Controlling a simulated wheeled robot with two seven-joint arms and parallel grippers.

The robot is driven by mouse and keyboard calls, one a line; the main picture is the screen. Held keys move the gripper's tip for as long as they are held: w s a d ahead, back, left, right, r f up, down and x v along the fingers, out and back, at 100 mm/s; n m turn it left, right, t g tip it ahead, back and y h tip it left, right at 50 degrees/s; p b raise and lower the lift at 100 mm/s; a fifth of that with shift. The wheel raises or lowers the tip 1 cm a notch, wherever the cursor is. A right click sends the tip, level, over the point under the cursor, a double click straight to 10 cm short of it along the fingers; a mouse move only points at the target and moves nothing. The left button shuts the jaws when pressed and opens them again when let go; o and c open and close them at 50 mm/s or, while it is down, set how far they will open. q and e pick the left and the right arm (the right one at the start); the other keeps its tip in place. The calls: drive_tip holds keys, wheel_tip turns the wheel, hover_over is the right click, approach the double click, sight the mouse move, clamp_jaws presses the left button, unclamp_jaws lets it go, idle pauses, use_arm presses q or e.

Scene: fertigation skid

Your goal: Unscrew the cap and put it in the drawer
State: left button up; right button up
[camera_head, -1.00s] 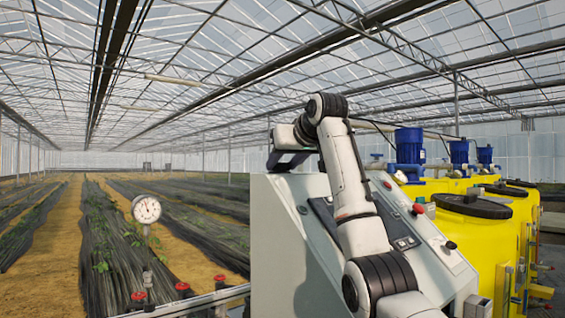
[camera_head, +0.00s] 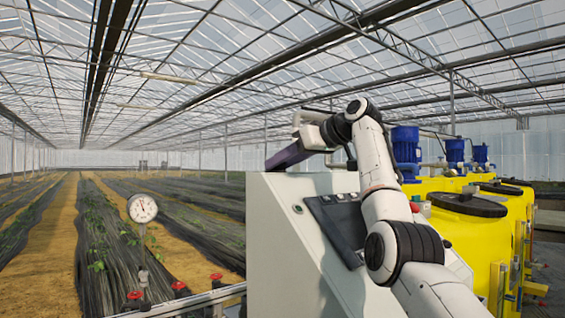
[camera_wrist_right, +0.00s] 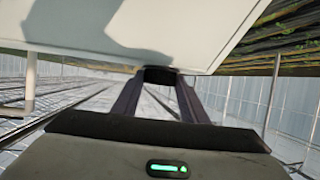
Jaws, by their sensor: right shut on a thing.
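My right gripper (camera_head: 277,161) reaches over the top left part of the grey control cabinet in the head view, its dark purple fingers angled down to the left. In the right wrist view its two fingers converge and are shut on a small black cap (camera_wrist_right: 160,76). The cap sits between the fingertips, close to a pale flat panel. I cannot tell whether it touches that panel. In the head view I cannot make out the cap. No drawer can be identified in either view. My left gripper is not in view.
The grey cabinet (camera_head: 292,235) with its dark sloping panel (camera_head: 340,222) stands below my right arm. Yellow tanks (camera_head: 455,235) with black lids and blue motors (camera_head: 406,150) are to the right. A pressure gauge (camera_head: 142,208) and red valve handles (camera_head: 180,286) are at the left.

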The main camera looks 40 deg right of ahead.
drive_tip(key=o, duration=1.4)
drive_tip(key=shift+o, duration=0.2)
drive_tip(key=shift+s, duration=0.1)
drive_tip(key=b+v, duration=0.2)
drive_tip(key=v, duration=0.7)
drive_tip(key=shift+s, duration=0.2)
drive_tip(key=shift+s+r, duration=0.15)
drive_tip(key=c, duration=0.3)
drive_tip(key=w+a+m+g+h, duration=0.2)
drive_tip(key=w+a+m+h, duration=0.1)
drive_tip(key=a+m+h, duration=0.4)
drive_tip(key=shift+h, duration=0.5)
drive_tip(key=p+x, duration=0.1)
drive_tip(key=x, duration=0.3)
drive_tip(key=p+x, duration=0.1)
drive_tip(key=x, duration=0.4)
drive_tip(key=shift+d, duration=0.5)
